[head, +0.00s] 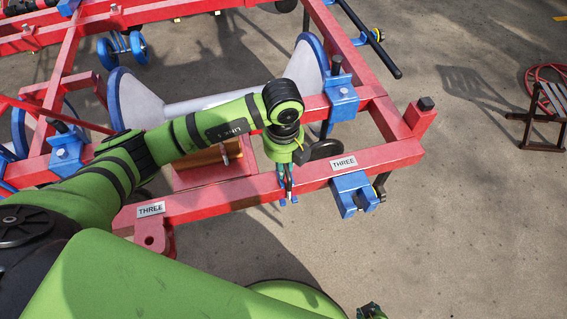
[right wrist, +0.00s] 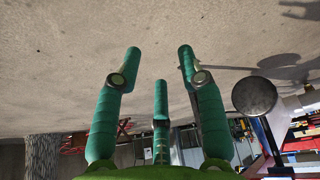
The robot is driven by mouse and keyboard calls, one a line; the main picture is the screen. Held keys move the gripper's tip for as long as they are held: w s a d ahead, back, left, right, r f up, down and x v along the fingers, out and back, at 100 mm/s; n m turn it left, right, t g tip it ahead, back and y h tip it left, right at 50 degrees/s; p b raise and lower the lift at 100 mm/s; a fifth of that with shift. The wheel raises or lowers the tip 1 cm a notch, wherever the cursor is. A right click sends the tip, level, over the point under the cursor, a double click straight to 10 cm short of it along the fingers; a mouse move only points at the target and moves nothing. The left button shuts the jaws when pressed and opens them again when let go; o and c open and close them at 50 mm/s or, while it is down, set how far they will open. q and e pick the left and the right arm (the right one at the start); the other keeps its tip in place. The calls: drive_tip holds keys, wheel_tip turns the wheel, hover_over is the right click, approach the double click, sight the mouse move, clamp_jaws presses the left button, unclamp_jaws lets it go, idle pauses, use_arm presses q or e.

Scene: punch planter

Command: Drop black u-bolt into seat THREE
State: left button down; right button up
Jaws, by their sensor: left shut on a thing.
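Blue bits show beside the fingertips. One THREE plate (head: 151,209) is at the left, above a red lug with a hole (head: 152,240). My right gripper (right wrist: 160,95) has three green fingers spread open and empty.
The red planter frame (head: 400,152) fills the upper left, with blue clamps (head: 342,98) and a pale roller. A wooden stand (head: 548,110) is far right.

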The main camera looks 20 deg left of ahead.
use_arm(q)
drive_tip(key=shift+f, duration=0.1)
use_arm(e)
drive_tip(key=shift+w, duration=0.2)
use_arm(q)
drive_tip(key=shift+f+b, duration=0.55)
drive_tip(key=shift+f, duration=0.1)
use_arm(e)
drive_tip(key=shift+w+a, duration=0.15)
drive_tip(key=shift+w, duration=0.9)
use_arm(q)
drive_tip(key=shift+f, duration=0.1)
use_arm(e)
drive_tip(key=shift+f, duration=0.1)
use_arm(q)
drive_tip(key=shift+f, duration=0.25)
drive_tip(key=shift+f+b, duration=0.1)
drive_tip(key=shift+b, duration=0.2)
use_arm(e)
drive_tip(key=shift+s+f, duration=0.15)
drive_tip(key=shift+s, duration=0.1)
use_arm(q)
drive_tip(key=shift+f, duration=0.1)
drive_tip(key=c, duration=1.2)
unclamp_jaws()
drive_tip(key=shift+o, duration=0.5)
use_arm(e)
drive_tip(key=shift+w+a+r, duration=0.1)
drive_tip(key=shift+w+r, duration=0.1)
drive_tip(key=shift+w, duration=0.2)
